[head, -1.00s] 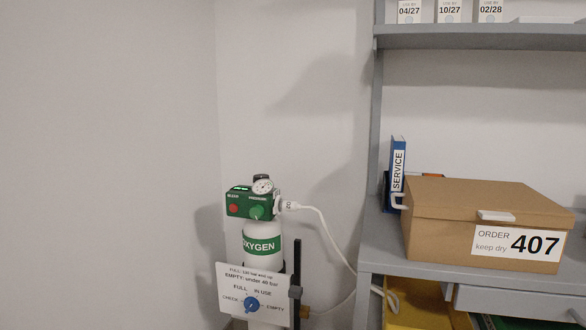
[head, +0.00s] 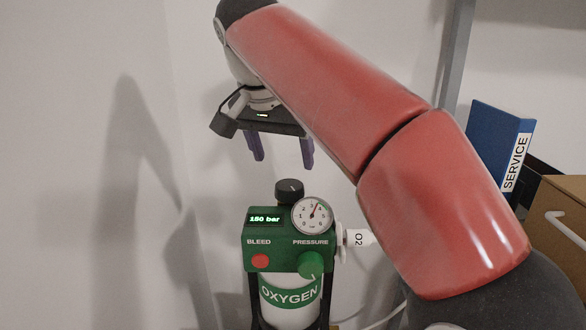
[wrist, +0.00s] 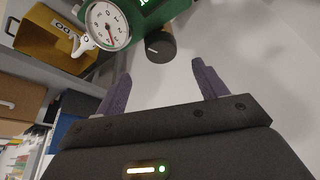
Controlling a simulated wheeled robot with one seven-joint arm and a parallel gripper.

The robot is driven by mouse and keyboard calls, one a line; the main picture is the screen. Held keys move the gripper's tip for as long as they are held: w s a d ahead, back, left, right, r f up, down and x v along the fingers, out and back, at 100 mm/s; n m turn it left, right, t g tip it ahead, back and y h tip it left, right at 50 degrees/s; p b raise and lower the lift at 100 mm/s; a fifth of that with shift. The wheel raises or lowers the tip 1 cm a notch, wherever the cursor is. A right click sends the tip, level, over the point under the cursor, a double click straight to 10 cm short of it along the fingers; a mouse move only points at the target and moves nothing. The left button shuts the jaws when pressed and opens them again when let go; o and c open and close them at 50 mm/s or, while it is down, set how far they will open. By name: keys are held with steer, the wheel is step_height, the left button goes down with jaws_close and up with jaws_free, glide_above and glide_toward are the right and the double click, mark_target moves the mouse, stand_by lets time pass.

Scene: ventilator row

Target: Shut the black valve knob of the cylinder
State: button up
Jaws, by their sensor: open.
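The black valve knob (head: 289,190) sits on top of the green regulator block (head: 258,240), with a light mark on it. The block carries a display reading 150 bar, a round gauge (head: 312,215), a red bleed button (head: 260,261) and a green pressure knob (head: 311,264). Below it is the white oxygen cylinder (head: 290,307). My gripper (head: 281,155) is open and empty above the knob, its two purple fingers pointing down. In the wrist view the black knob (wrist: 160,46) lies beyond the open fingertips (wrist: 162,75), apart from them.
A white O2 connector (head: 357,238) sticks out on the block's right side. A blue service binder (head: 499,143) and a cardboard box (head: 562,220) stand on the shelf at right. The wrist view shows a yellow bin (wrist: 45,40). Bare wall lies left of the cylinder.

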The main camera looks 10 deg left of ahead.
mark_target(289, 185)
steer(key=x, duration=0.7)
steer(key=shift+w+a+f, duration=0.1)
steer(key=shift+w+f, duration=0.05)
steer(key=shift+f, duration=0.1)
steer(key=c, duration=1)
steer(key=shift+o, duration=0.2)
